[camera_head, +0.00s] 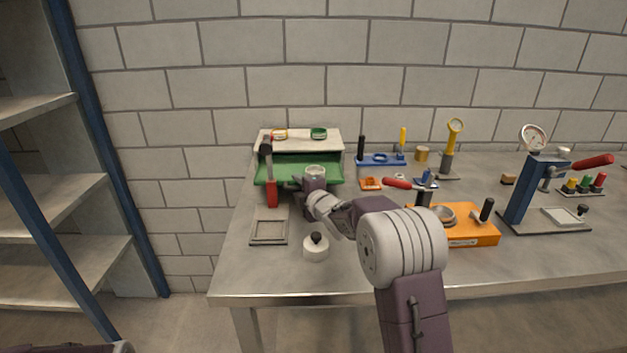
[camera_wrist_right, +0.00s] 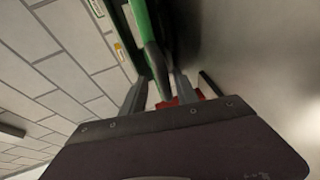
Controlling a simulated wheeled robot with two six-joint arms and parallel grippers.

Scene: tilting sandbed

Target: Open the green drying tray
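The green drying tray (camera_head: 335,168) sits under a pale top at the back left of the table, with a dark gap between them. My right gripper (camera_head: 297,184) is at its front edge, with the wrist hiding part of that edge. In the right wrist view, the tray's green edge (camera_wrist_right: 141,20) runs down toward a dark grey bar (camera_wrist_right: 156,66), perhaps its handle. The fingers of the right gripper stand apart on either side of this bar; a gap seems to show beside it. My left gripper is out of view.
A red-handled tool (camera_head: 271,190) stands close left of the right gripper. A grey frame (camera_head: 269,238) and a white weight with a black knob (camera_head: 315,252) lie in front. An orange box (camera_head: 473,234) and a blue press (camera_head: 522,192) stand to the right.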

